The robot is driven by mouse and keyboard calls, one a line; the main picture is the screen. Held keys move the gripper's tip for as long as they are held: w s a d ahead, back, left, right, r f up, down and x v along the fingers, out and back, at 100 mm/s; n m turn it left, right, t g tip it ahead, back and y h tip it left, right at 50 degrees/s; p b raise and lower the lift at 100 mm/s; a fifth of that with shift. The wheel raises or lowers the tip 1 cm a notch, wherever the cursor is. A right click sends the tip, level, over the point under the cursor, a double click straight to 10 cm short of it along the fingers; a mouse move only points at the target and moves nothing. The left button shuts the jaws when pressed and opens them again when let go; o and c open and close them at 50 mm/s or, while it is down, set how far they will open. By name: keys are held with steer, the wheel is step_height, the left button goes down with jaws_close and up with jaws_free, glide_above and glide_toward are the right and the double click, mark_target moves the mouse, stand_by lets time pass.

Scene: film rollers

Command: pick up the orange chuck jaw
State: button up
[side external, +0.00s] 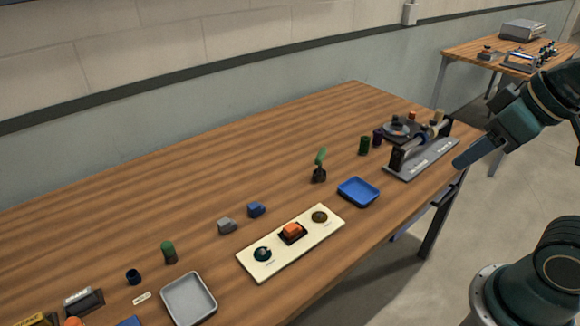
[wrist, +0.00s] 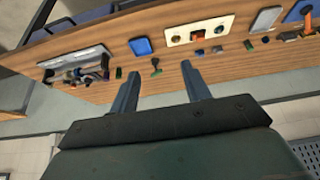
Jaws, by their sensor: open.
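An orange block (side external: 292,229), which looks like the orange chuck jaw, sits on a dark seat in the middle of a cream panel (side external: 264,270). It shows small in the wrist view (wrist: 198,35), and I cannot tell its exact shape. A blue jaw-like block (side external: 256,210) and a grey one (side external: 227,225) lie on the table behind the panel. My gripper (side external: 466,159) is above the table's right end, well apart from the orange block. In the wrist view my gripper (wrist: 158,78) is open with nothing between its fingers.
A blue tray (side external: 358,191) lies right of the panel and a grey tray (side external: 188,299) left. A green-topped tool (side external: 320,165) stands behind the blue tray. A grey fixture (side external: 420,160) with rollers fills the right end. The table's back left is clear.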

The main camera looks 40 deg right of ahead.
steer(key=m+g, duration=0.6)
steer(key=m, duration=1.2)
glide_above(292, 225)
step_height(292, 225, down, 15)
steer(key=shift+f, duration=0.1)
steer(key=shift+f, duration=4.25)
steer(key=shift+f, duration=0.1)
